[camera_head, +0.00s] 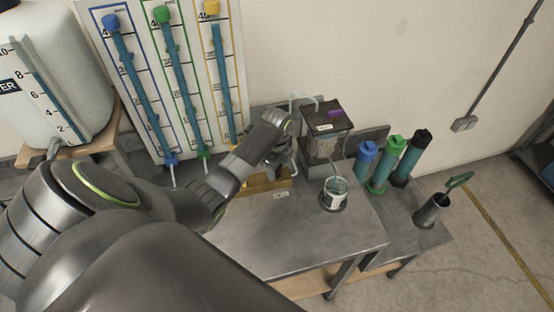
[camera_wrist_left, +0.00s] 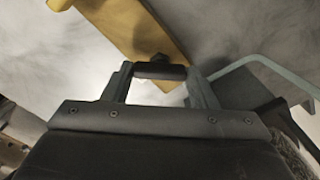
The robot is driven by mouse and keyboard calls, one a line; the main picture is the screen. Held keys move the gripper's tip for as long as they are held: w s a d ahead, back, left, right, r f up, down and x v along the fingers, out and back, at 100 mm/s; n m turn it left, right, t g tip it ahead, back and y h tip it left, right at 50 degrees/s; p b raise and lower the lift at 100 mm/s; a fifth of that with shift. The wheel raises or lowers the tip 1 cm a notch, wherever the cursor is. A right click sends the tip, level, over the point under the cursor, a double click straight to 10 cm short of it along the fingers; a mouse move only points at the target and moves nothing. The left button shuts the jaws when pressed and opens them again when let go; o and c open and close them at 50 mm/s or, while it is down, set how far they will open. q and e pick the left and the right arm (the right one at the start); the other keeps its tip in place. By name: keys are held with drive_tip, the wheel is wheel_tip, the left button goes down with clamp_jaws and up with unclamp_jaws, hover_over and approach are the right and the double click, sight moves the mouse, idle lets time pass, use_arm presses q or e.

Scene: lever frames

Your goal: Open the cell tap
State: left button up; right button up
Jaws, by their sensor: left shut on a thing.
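The cell (camera_head: 327,125) is a dark box with a clear lower part and a purple mark, standing at the back of the metal bench. My left gripper (camera_head: 284,150) is just left of the cell, partly hidden by its own wrist. In the left wrist view my left gripper (camera_wrist_left: 160,82) is shut on a short dark bar (camera_wrist_left: 160,70), which lies across between its fingertips. The bar appears to be the tap's handle; the tap's body is mostly hidden, so how far it is turned cannot be told. My right gripper is not in view.
A cup (camera_head: 334,196) stands on the bench (camera_head: 290,235) before the cell. Blue, green and black cylinders (camera_head: 378,172) and a dark beaker (camera_head: 431,212) stand at right. A tube board (camera_head: 190,85) and tank (camera_head: 50,75) are at left.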

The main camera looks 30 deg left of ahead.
use_arm(q)
drive_tip(key=shift+n, duration=2.2)
drive_tip(key=o, duration=1)
